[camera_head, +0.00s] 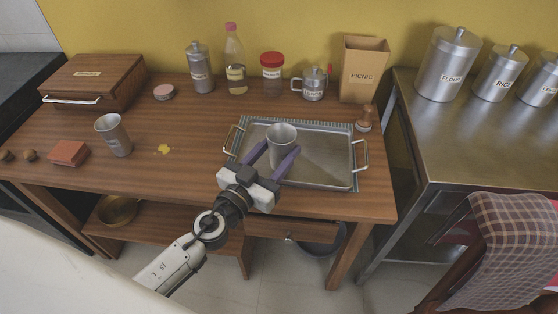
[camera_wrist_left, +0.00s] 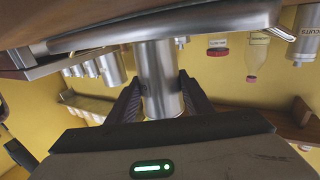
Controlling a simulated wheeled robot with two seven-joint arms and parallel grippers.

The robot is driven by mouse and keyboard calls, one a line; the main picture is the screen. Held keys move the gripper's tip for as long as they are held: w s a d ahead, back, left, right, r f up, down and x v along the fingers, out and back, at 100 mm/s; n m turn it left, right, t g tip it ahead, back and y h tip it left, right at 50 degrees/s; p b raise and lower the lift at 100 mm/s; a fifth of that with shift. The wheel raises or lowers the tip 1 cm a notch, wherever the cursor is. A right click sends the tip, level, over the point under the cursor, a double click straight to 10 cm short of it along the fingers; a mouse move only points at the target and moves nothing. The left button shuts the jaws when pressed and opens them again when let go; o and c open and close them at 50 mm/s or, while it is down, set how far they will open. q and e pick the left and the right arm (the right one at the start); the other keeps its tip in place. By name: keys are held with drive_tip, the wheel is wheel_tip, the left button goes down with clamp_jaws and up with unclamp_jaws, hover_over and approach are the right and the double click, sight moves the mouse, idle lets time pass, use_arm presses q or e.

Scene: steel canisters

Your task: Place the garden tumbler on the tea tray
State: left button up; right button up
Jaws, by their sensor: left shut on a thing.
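A steel tumbler (camera_head: 282,132) is upright between the purple fingers of my left gripper (camera_head: 272,155), which is shut on it. The tumbler is over the middle-left of the tea tray (camera_head: 325,172), a steel tray with two handles. In the left wrist view, which is upside down, the tumbler (camera_wrist_left: 160,75) is between the dark fingers (camera_wrist_left: 160,100), and the tray's rim (camera_wrist_left: 150,30) hides its base. I cannot tell whether the base touches the tray. No label shows on this tumbler. A second, labelled steel tumbler (camera_head: 114,137) stands on the table at left. My right gripper is not in view.
A striped cloth (camera_head: 236,150) lies under the tray. A steel canister (camera_head: 200,68), a bottle (camera_head: 235,62), a red-lidded jar (camera_head: 272,74), a small pot (camera_head: 314,85) and the picnic box (camera_head: 362,72) stand behind. The tray's right half is bare.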

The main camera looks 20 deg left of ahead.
use_arm(q)
drive_tip(key=shift+f, duration=0.85)
drive_tip(key=shift+b, duration=0.3)
drive_tip(key=shift+f, duration=0.15)
drive_tip(key=o, duration=1.1)
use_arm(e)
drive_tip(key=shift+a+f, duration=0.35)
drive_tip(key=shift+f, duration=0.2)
